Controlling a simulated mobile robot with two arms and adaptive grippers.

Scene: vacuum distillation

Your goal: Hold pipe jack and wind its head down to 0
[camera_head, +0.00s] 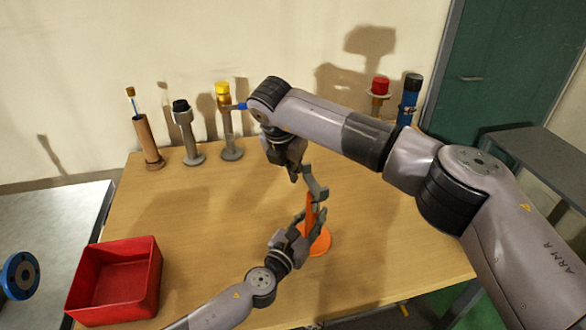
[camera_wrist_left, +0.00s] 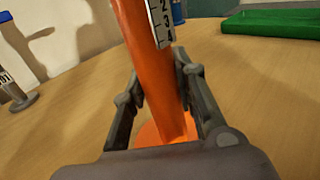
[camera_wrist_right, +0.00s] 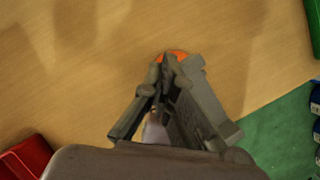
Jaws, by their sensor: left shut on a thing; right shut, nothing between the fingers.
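The orange pipe jack (camera_head: 321,242) stands upright on the wooden table, on a round orange base. My left gripper (camera_head: 304,226) is shut on the column, low above the base. My right gripper (camera_head: 317,194) is shut and empty at the jack's top. The right wrist view shows its fingertips (camera_wrist_right: 168,66) together, with only a bit of orange (camera_wrist_right: 180,54) beyond them. The jack's head is hidden by the right fingers.
An empty red bin (camera_head: 117,282) sits at the front left of the table (camera_head: 195,205). Several stands with capped items line the back, including a yellow-topped one (camera_head: 226,120) and a blue one (camera_head: 409,98). A green tray (camera_wrist_left: 272,22) shows in the left wrist view.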

